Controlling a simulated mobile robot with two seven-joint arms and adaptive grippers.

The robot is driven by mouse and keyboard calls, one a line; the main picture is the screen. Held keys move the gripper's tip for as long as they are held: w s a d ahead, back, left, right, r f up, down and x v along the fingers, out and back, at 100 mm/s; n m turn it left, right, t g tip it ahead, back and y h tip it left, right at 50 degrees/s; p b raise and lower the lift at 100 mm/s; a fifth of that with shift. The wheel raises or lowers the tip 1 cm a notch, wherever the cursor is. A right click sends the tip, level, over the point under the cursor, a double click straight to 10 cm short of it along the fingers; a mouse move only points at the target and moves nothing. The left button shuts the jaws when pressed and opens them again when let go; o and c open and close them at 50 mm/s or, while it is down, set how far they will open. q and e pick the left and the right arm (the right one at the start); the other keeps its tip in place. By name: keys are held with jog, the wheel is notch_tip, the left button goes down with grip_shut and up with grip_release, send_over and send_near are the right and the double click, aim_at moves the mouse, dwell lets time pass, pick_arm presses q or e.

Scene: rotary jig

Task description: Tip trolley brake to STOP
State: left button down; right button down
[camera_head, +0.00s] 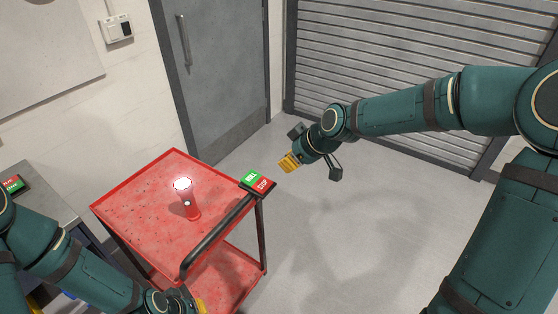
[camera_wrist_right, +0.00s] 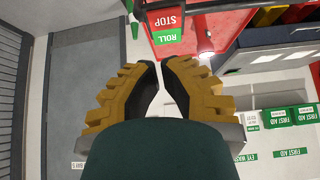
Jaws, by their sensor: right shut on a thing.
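The trolley brake is a small rocker (camera_head: 257,183) with a green ROLL half and a red STOP half, at the right corner of the red trolley (camera_head: 135,205). It also shows at the top of the right wrist view (camera_wrist_right: 168,28). I cannot tell which half is pressed down. My right gripper (camera_head: 289,162) is in the air to the right of and beyond the brake, apart from it. My left gripper (camera_head: 193,303) is low at the bottom edge near the dark trolley handle (camera_head: 215,238), partly cut off.
A red torch (camera_head: 189,200) stands lit on the trolley top. A grey bench (camera_head: 45,205) with another red-green device (camera_head: 12,184) is at the left. A grey door (camera_head: 215,70) and a roller shutter (camera_head: 400,60) close the back. Floor right of the trolley is clear.

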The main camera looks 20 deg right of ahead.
jog(key=shift+s+d+r, duration=0.4)
jog(key=shift+s+r, duration=0.15)
jog(key=shift+s, duration=0.05)
jog(key=s+a+f+m+g, duration=0.1)
jog(key=s+a+f+m, duration=0.1)
jog(key=a+f, duration=0.35)
jog(key=s+a+f+m+g, duration=0.1)
jog(key=s+a+f+m, duration=0.1)
jog(key=f, duration=0.7)
jog(key=s+a+f+m+g, duration=0.1)
jog(key=s+a+f+m, duration=0.1)
jog(key=s+f, duration=0.4)
jog(key=s+a+f+m, duration=0.2)
jog(key=s+f+m, duration=0.1)
jog(key=s+f, duration=0.4)
jog(key=shift+s+a+f+g+h+b, duration=0.2)
jog(key=shift+f+g+h+b, duration=0.15)
jog(key=shift+f, duration=0.5)
